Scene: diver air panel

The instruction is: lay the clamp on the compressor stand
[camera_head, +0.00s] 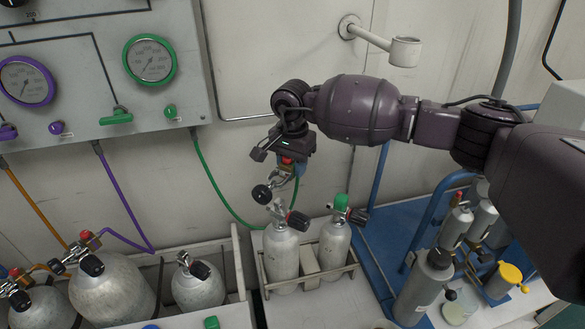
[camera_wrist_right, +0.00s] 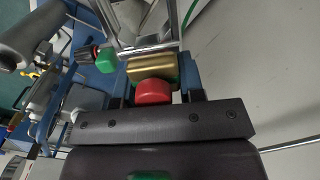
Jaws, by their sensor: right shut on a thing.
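My right gripper (camera_head: 287,167) is shut on a clamp, a metal yoke with a black knob (camera_head: 262,194). In the right wrist view the clamp's red cap (camera_wrist_right: 153,92) and brass body (camera_wrist_right: 152,68) sit between the blue fingers. The clamp hangs above a grey cylinder (camera_head: 283,252) in a small rack; whether it touches that cylinder's valve is unclear. A green hose (camera_head: 222,196) runs from the panel toward it. A blue frame (camera_head: 385,250) stands to the right; I cannot tell if it is the compressor stand. My left gripper is not in view.
A green-capped cylinder (camera_head: 334,245) shares the rack. Several cylinders with valves, such as one large one (camera_head: 110,288), stand at left. Grey bottles, such as one in front (camera_head: 422,285), stand at right. A gauge panel (camera_head: 100,70) and a wall bracket (camera_head: 403,51) are behind.

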